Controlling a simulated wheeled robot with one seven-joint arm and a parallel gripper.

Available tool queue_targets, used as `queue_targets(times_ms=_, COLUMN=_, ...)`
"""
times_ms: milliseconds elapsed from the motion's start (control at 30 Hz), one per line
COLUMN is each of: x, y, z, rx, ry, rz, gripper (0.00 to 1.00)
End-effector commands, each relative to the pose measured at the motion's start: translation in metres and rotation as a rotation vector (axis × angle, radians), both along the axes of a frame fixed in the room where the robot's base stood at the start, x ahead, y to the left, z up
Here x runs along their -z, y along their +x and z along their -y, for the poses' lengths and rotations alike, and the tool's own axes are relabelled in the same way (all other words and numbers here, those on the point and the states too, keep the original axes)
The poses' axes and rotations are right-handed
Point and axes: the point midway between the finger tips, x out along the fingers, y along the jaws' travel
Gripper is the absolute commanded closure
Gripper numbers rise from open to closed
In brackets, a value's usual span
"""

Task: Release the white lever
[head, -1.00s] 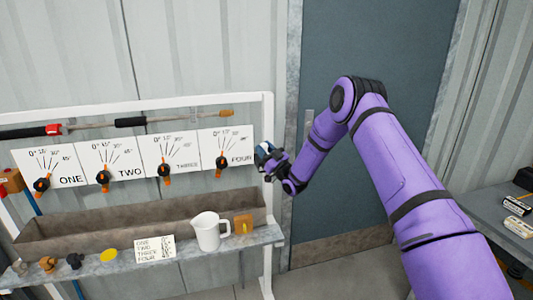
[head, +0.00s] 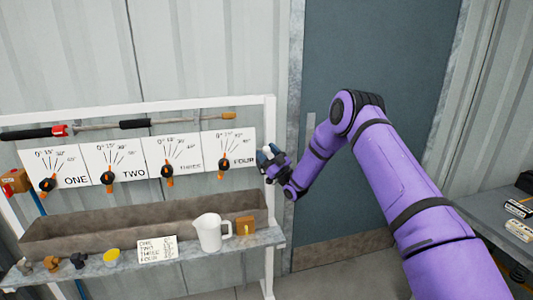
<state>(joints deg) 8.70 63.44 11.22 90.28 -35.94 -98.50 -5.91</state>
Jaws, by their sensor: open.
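My gripper (head: 267,157) is open, at the right end of the dial boards, just right of the board marked FOUR (head: 229,150) and beside the white frame post. It is small in view, and a pale spot shows at its fingers. I cannot tell whether that spot is the white lever or part of the gripper. No other white lever is clearly visible. The boards carry dials with black and orange handles, such as the one at FOUR (head: 224,166).
A white jug (head: 209,232) stands on a narrow shelf (head: 190,257) under a brown trough (head: 130,222). A label card (head: 157,249) and several small parts sit there. A blue-grey door (head: 375,60) is behind my arm. A grey bench (head: 487,222) is at right.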

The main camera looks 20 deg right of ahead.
Motion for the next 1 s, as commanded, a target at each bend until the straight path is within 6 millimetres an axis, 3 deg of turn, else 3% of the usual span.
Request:
queue_targets(times_ms=333, x=0.006, y=-0.007, z=0.005, rx=0.0, ry=0.001, rz=-0.001, gripper=0.44)
queue_targets(times_ms=700, x=0.045, y=-0.052, z=0.035, rx=0.002, ry=0.001, rz=-0.003, gripper=0.44)
queue_targets(times_ms=1000, x=0.062, y=-0.072, z=0.047, rx=0.0, ry=0.0, rz=0.0, gripper=0.44)
